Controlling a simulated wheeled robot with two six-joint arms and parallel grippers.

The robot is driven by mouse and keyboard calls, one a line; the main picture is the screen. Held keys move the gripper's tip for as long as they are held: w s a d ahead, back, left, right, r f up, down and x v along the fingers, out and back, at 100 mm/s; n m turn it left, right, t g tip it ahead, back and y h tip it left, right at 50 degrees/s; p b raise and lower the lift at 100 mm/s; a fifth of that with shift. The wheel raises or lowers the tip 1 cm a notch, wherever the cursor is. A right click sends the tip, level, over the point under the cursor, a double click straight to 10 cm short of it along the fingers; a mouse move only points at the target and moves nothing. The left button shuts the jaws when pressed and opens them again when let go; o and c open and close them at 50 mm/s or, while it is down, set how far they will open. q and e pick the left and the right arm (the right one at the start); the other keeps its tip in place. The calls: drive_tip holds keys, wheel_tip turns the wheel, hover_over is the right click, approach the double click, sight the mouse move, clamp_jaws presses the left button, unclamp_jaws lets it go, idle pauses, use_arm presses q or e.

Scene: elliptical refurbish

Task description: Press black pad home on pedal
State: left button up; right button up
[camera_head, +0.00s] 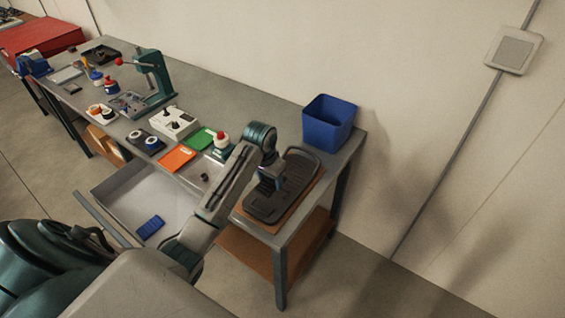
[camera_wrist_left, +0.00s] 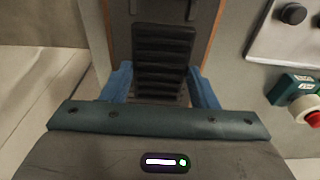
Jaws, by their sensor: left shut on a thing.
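The black pad (camera_wrist_left: 163,60) is a ribbed dark strip between the two blue fingers of my left gripper (camera_wrist_left: 163,92) in the left wrist view. The fingers sit at its two sides, shut on it. In the head view my left gripper (camera_head: 270,186) points down over the black pedal (camera_head: 297,172), which lies on a brown board at the near right end of the workbench. The arm and gripper cover part of the pedal. I cannot tell whether the pad is fully seated on it. My right gripper is in neither view.
A blue bin (camera_head: 328,122) stands at the bench's back right corner. A red-topped button box (camera_head: 220,146), an orange tray (camera_head: 177,158) and a green tray (camera_head: 199,140) lie left of the arm. An open drawer (camera_head: 128,190) juts out in front, holding a blue block (camera_head: 150,227).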

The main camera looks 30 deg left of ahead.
sight(268, 184)
use_arm(q)
drive_tip(key=shift+r, duration=0.1)
drive_tip(key=shift+s+r, duration=0.15)
drive_tip(key=shift+s, duration=0.65)
drive_tip(key=shift+s+f, duration=0.15)
drive_tip(key=shift+f, duration=0.05)
drive_tip(key=f, duration=0.1)
drive_tip(key=w+f, duration=0.1)
drive_tip(key=f, duration=0.1)
drive_tip(key=shift+w+f, duration=0.1)
drive_tip(key=shift+f, duration=0.1)
drive_tip(key=shift+s+f, duration=0.35)
drive_tip(key=shift+f, duration=0.25)
drive_tip(key=shift+w+f, duration=0.15)
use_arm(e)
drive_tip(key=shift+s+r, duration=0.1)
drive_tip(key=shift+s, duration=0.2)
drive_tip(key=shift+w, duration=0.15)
use_arm(q)
drive_tip(key=shift+f, duration=0.6)
